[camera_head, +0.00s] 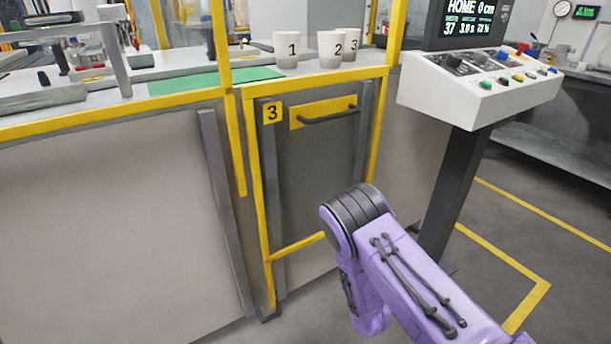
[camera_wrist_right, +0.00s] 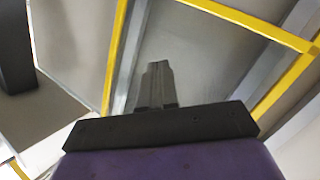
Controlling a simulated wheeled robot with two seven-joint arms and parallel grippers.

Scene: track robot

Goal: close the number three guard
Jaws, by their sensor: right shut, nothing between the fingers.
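The number three guard (camera_head: 315,165) is a grey panel between yellow posts in the head view. A yellow "3" plate (camera_head: 272,112) is at its upper left, and a dark bar handle (camera_head: 328,115) on a yellow strip is near its top. The panel sits below the counter level, and the space above it between the posts is open. My right arm reaches in from the lower right, with its gripper hidden there. In the right wrist view my right gripper (camera_wrist_right: 156,72) is shut and empty, in front of a grey panel with yellow edging. My left gripper is out of view.
Several numbered white cups (camera_head: 287,50) stand on the counter behind the guard. A green mat (camera_head: 215,80) lies to their left. A control console (camera_head: 480,95) on a dark post stands right of the guard. Floor with yellow lines is clear at right.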

